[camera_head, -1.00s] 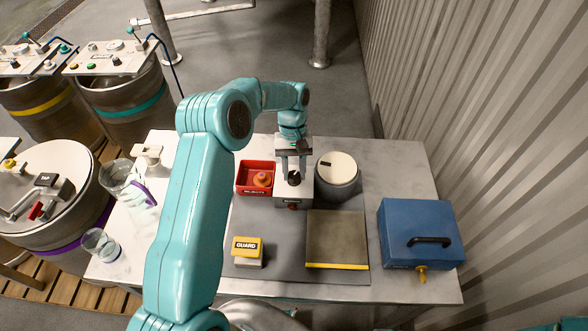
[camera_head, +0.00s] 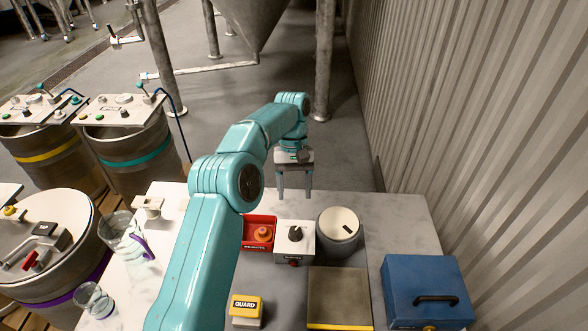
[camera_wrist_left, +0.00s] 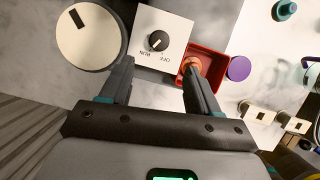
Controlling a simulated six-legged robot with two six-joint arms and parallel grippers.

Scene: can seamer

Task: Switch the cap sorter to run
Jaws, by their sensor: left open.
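The cap sorter control looks to be a small white box with a black rotary knob (camera_head: 295,233), on the table next to a red bin; its front label is too small to read. In the left wrist view the knob (camera_wrist_left: 158,41) has a pale mark and the words RUN and OFF printed upside down beside it. I cannot tell surely which word the mark points at. My left gripper (camera_head: 294,192) is open and empty, raised clear of the knob. My right gripper is not in view.
The red bin (camera_head: 246,246) holds an orange part. A grey round canister (camera_head: 338,235) with a white lid stands close on the knob's right. A yellow GUARD block (camera_head: 246,308), a blue case (camera_head: 425,285) and glass vessels (camera_head: 95,300) share the table.

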